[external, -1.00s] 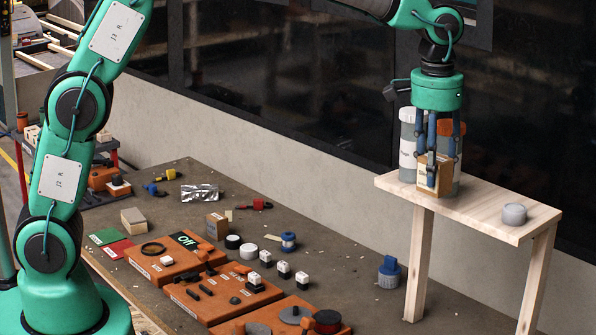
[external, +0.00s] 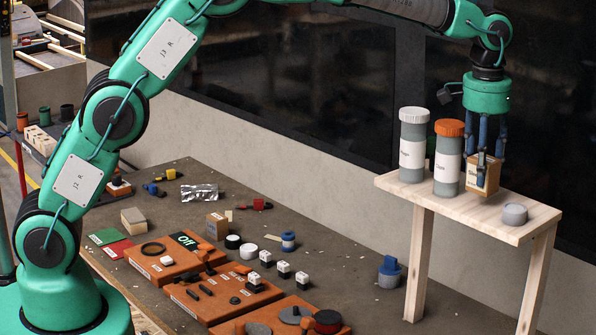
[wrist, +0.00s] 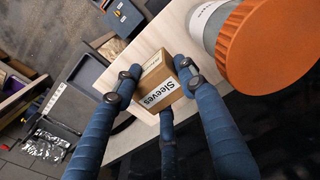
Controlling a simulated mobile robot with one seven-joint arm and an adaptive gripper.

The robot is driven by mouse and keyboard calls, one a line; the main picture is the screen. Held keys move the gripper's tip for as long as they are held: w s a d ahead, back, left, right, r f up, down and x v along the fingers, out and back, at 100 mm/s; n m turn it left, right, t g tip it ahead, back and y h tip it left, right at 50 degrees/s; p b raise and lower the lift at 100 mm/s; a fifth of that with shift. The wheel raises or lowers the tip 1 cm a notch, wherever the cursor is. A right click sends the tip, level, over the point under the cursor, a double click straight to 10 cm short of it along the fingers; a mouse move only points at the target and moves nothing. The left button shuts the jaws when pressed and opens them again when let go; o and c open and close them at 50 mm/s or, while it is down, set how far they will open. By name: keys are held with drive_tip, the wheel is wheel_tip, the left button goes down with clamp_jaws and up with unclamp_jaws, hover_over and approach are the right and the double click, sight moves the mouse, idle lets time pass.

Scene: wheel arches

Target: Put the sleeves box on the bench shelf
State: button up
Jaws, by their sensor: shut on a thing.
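The sleeves box (external: 484,175) is a small tan carton; its "Sleeves" label reads clearly in the wrist view (wrist: 158,88). My gripper (external: 483,160) is shut on it, with blue fingers around its sides. The box is upright at the bench shelf (external: 450,205), a pale wooden board on legs, just right of the orange-capped bottle. I cannot tell whether its underside touches the board. In the wrist view the fingers of my gripper (wrist: 155,85) flank the box, and the board shows behind it.
An orange-capped bottle (external: 447,165) stands close left of the box, with a white-capped bottle (external: 412,150) further left. A grey round piece (external: 514,214) sits near the shelf's right end. Orange trays (external: 235,290) and small parts cover the lower bench.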

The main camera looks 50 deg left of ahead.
drive_tip(key=shift+f, duration=0.1)
idle(0.3)
drive_tip(key=shift+f, duration=1.65)
drive_tip(key=shift+f, duration=0.1)
drive_tip(key=o, duration=1.2)
drive_tip(key=shift+r, duration=0.2)
wheel_tip(320, 180, up, 11)
drive_tip(key=shift+s+r, duration=0.15)
drive_tip(key=shift+r, duration=0.25)
